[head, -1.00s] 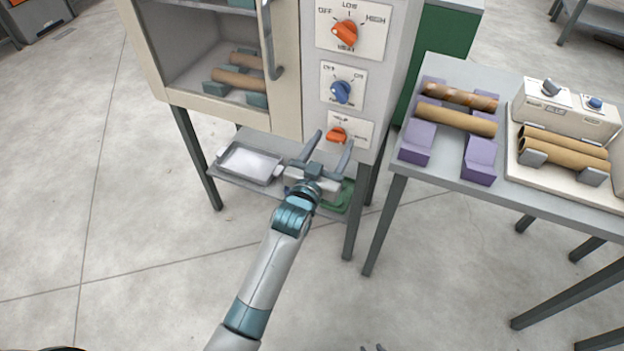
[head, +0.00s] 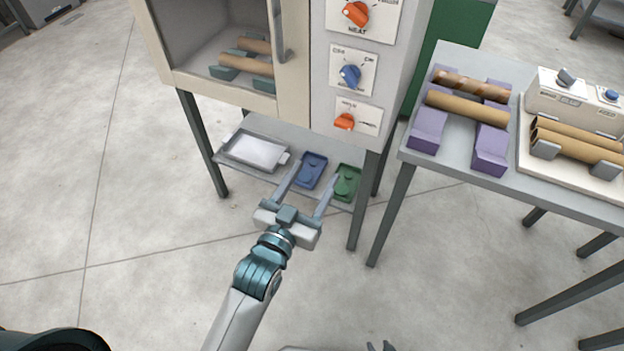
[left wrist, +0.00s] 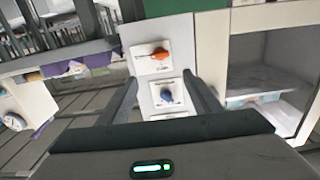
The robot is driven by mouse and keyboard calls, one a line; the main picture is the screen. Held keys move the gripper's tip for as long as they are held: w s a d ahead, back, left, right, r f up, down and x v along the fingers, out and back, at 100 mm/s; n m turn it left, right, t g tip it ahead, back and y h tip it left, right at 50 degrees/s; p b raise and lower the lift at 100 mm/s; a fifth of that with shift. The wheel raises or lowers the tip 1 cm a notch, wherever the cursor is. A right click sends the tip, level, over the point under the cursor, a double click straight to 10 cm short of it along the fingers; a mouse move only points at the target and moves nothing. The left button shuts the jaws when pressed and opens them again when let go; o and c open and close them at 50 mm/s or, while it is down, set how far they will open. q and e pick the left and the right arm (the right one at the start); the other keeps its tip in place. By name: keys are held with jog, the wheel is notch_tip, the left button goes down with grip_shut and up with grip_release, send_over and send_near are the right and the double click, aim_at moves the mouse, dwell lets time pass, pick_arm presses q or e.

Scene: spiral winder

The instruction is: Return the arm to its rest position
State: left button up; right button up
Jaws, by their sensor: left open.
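My left gripper (head: 314,174) is open and empty in the head view, in front of the cabinet's lower shelf. Its two fingers are spread apart, with nothing between them. In the left wrist view the fingers (left wrist: 163,92) frame the cabinet's control panel (left wrist: 166,75), which stands beyond them with its orange and blue knobs. Only the tips of what looks like my right gripper (head: 380,346) show at the bottom edge of the head view; its opening cannot be made out.
The cabinet (head: 318,60) stands ahead, with cardboard tubes inside. Its lower shelf holds a white tray (head: 255,152), a blue tray (head: 311,170) and a green tray (head: 346,183). A table (head: 455,165) with tubes on purple holders stands right. Floor at left is clear.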

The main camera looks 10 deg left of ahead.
pick_arm(q)
jog(key=shift+s, duration=0.15)
jog(key=shift+f, duration=0.1)
dwell(0.4)
jog(key=s+a+f+g+y, duration=0.1)
jog(key=s+a+f+g, duration=0.15)
jog(key=f, duration=1.15)
jog(key=s+a+f+g+y, duration=0.1)
jog(key=s+a+f+g, duration=0.15)
jog(key=f, duration=1.15)
jog(key=s+a+f+g+y, duration=0.1)
jog(key=s+a+f+g, duration=0.2)
jog(key=s+f, duration=0.6)
jog(key=s+a+f+n+g+y, duration=0.1)
jog(key=s+a+f+g, duration=0.2)
jog(key=s+f, duration=0.7)
notch_tip(320, 180, down, 4)
jog(key=shift+a+f, duration=0.15)
jog(key=shift+a, duration=0.95)
